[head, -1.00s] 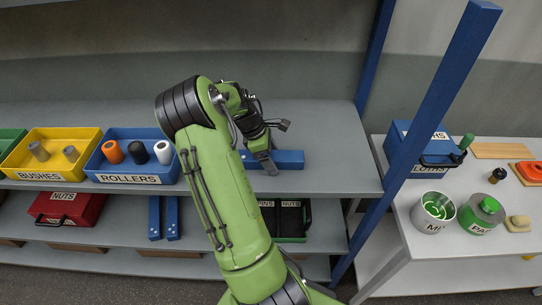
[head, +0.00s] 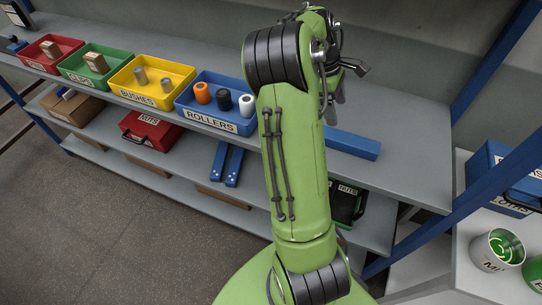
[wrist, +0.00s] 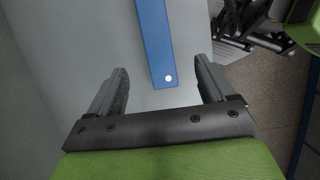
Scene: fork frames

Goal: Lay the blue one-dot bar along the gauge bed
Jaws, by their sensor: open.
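A blue bar (head: 352,143) lies on the top shelf, partly hidden behind my arm in the head view. In the wrist view, the blue bar (wrist: 154,40) shows one white dot near its near end. My gripper (wrist: 158,72) is open and empty, and the bar's dotted end appears between its two fingers. The gap in height between fingers and bar is hard to tell. In the head view my gripper (head: 338,92) is largely hidden by my arm, above and behind the bar. I cannot make out a gauge bed in these frames.
Blue rollers bin (head: 216,118), yellow bushes bin (head: 150,98) and green and red bins line the shelf to the left. Two blue bars (head: 229,165) lie on the lower shelf near a red nuts case (head: 150,135). A white table (head: 470,260) stands at right.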

